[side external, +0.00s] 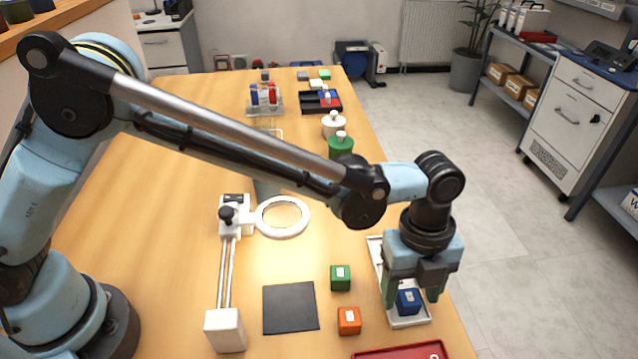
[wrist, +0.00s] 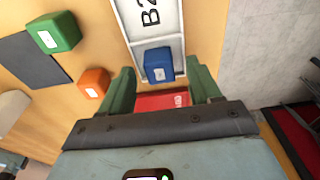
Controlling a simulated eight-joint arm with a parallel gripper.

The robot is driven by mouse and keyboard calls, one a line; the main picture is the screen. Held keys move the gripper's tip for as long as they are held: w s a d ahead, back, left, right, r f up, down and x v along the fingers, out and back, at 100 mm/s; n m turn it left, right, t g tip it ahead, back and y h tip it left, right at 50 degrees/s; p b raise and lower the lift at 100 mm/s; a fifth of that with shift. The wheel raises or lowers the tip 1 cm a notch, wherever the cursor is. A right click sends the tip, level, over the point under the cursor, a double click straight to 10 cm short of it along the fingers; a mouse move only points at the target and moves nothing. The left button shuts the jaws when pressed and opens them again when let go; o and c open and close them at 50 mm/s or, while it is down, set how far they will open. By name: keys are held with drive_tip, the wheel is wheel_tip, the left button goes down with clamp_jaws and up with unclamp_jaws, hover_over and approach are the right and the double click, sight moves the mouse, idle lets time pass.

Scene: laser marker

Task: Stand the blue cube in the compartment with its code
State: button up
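The blue cube (side external: 408,301) has a small pale label and sits on the white tray (side external: 376,250) near the table's right edge. In the wrist view the blue cube (wrist: 159,64) is by the near end of the white tray (wrist: 122,22), beside a printed code that seems to read "B2", partly cut off. My gripper (side external: 411,299) points down over this end of the tray. Its green fingers (wrist: 160,70) are open, one to each side of the cube, with a visible gap on both sides. The cube's own code is too small to read.
A green cube (side external: 340,278) and an orange cube (side external: 348,320) stand left of the tray, next to a dark mat (side external: 290,308). A red tray (side external: 400,352) is at the front. A white ring lamp on a stand (side external: 283,234) is further left. Bottles and racks stand behind.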

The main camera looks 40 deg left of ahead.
wheel_tip(320, 180, up, 12)
drive_tip(key=w+a, duration=0.1)
idle(0.6)
drive_tip(key=shift+a, duration=0.1)
drive_tip(key=a+r+n+t, duration=0.4)
drive_tip(key=a+n, duration=0.8)
drive_tip(key=a, duration=0.5)
drive_tip(key=s+a+f+n+t, duration=0.1)
drive_tip(key=s+a+n, duration=0.1)
drive_tip(key=a+n, duration=0.2)
drive_tip(key=s+a+f+n+t, duration=0.1)
drive_tip(key=s+a+n, duration=0.1)
drive_tip(key=a+n, duration=0.3)
drive_tip(key=s+a+f+n+t, duration=0.2)
drive_tip(key=s+a+n, duration=0.1)
drive_tip(key=a+n, duration=0.2)
drive_tip(key=shift+a+y, duration=0.4)
drive_tip(key=shift+a, duration=0.15)
drive_tip(key=shift+s+a+f+n, duration=0.2)
drive_tip(key=shift+a+n, duration=0.1)
drive_tip(key=shift+n, duration=0.2)
